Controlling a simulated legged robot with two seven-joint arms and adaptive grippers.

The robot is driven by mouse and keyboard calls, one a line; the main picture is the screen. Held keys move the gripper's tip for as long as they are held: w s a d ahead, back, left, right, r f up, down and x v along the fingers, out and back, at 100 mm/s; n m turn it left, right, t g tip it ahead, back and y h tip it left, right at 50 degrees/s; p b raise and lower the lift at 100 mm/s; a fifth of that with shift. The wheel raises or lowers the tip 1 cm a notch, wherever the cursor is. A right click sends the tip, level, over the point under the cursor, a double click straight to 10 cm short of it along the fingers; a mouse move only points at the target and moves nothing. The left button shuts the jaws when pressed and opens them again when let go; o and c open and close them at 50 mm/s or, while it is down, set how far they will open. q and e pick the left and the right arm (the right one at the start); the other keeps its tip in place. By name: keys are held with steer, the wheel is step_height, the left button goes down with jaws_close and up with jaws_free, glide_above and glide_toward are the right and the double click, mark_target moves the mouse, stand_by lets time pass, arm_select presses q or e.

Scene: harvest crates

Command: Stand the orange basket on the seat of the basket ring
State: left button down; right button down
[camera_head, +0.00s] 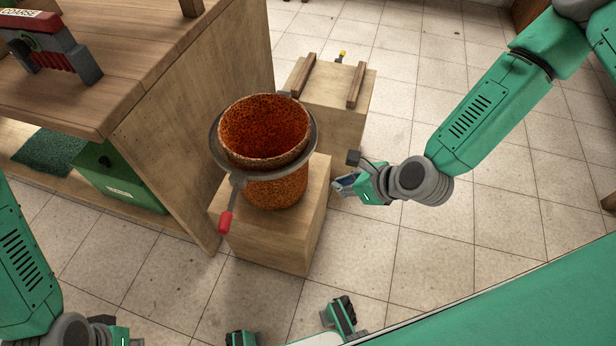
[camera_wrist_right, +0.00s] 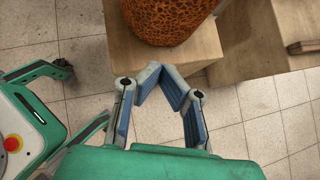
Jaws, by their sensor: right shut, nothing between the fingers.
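The orange basket (camera_head: 275,186), a porous tapered tub with a dark red-orange inside, stands upright through the grey basket ring (camera_head: 222,160). The ring encircles it below its rim, and a red-tipped handle (camera_head: 226,221) sticks out at the front. The basket's underside is hidden; its lower part appears to meet the wooden block (camera_head: 270,240). My right gripper (camera_head: 347,184) is shut and empty, right of the block and apart from the basket. The right wrist view shows the basket's lower part (camera_wrist_right: 168,22) beyond the fingers (camera_wrist_right: 161,71). My left gripper (camera_head: 108,330) is partly cut off at the bottom left.
A wooden bench (camera_head: 100,85) stands left, with a red-and-grey tool (camera_head: 48,45) on top and a green box (camera_head: 120,180) on its lower shelf. Another wooden block with two rails (camera_head: 330,95) stands behind the ring. Tiled floor at the right is clear.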

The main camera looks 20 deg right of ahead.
mark_target(300, 178)
steer(key=b+x, duration=0.1)
steer(key=x, duration=0.2)
steer(key=w+r+x, duration=0.1)
steer(key=x, duration=0.3)
steer(key=b+x, duration=0.1)
steer(key=x, duration=0.2)
steer(key=shift+w+a+b, duration=0.3)
steer(key=shift+w+a, duration=0.05)
steer(key=shift+a, duration=0.05)
steer(key=shift+w+a+r, duration=0.15)
steer(key=shift+a, duration=0.35)
steer(key=shift+d, duration=0.15)
